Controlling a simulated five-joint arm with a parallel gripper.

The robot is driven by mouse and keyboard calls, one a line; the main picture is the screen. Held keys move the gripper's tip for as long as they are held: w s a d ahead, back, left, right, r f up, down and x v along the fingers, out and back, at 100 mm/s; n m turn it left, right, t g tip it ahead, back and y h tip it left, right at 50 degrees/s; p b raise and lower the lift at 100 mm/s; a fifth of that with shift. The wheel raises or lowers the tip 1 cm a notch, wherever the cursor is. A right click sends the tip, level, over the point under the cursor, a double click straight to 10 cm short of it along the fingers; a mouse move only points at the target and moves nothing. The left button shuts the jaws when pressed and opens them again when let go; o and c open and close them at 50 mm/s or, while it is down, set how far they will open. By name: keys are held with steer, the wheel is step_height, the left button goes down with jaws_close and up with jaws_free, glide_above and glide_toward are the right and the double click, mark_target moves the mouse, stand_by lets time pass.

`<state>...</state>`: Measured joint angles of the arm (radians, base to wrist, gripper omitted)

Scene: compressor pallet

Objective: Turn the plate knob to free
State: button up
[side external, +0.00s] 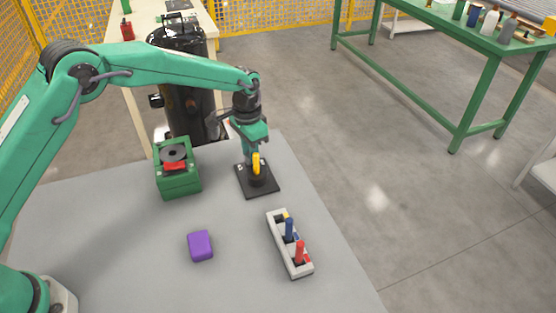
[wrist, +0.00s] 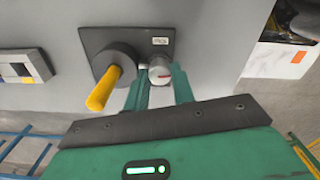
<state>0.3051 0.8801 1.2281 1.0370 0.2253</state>
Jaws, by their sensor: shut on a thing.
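A dark square plate (side external: 270,189) lies on the grey table; the wrist view shows it too (wrist: 130,37). In the side view my gripper (side external: 249,158) is down at the plate and hides the knob. A yellow handle (wrist: 104,89) on a dark round base stands beside the knob.
A green box (side external: 178,183) with a red part stands left of the plate. A purple block (side external: 200,245) lies nearer. A white holder (side external: 276,246) with blue and red pegs is to the right. A black tank (side external: 180,75) stands behind. The table's middle is clear.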

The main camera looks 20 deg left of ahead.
steer(key=n, duration=0.4)
steer(key=shift+a+n, duration=0.1)
steer(key=shift+n, duration=0.2)
steer(key=n, duration=0.3)
steer(key=shift+n, duration=0.4)
steer(key=n, duration=0.8)
steer(key=shift+n, duration=0.3)
steer(key=o, duration=1)
